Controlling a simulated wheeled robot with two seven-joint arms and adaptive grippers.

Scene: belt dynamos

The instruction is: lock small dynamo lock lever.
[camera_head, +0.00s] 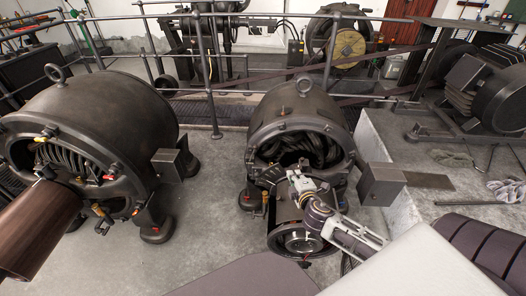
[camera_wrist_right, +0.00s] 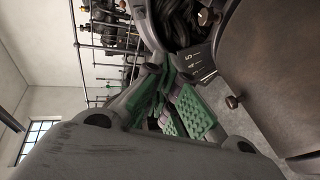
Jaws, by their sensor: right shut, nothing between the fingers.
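The small dynamo (camera_head: 295,112) is a dark round-bodied machine with a ring on top, in the middle of the head view. Its open front shows dark windings. A small orange-tipped lever (camera_head: 265,204) is low on the left of its front; I cannot tell its lock position. My right gripper (camera_head: 266,178) is at the front of the dynamo, just above this lever, and hides part of the front. In the right wrist view its green-padded fingers (camera_wrist_right: 172,104) are shut and empty, beside a numbered scale plate (camera_wrist_right: 200,63). I cannot tell whether they touch the dynamo. My left gripper is not in view.
A larger dynamo (camera_head: 95,105) stands at the left, with a brown cylinder (camera_head: 40,232) in front. A pipe railing (camera_head: 215,95) runs behind both. At the right, a concrete block (camera_head: 405,135) carries a motor (camera_head: 490,95) and gloves (camera_head: 508,190). Floor is clear between the dynamos.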

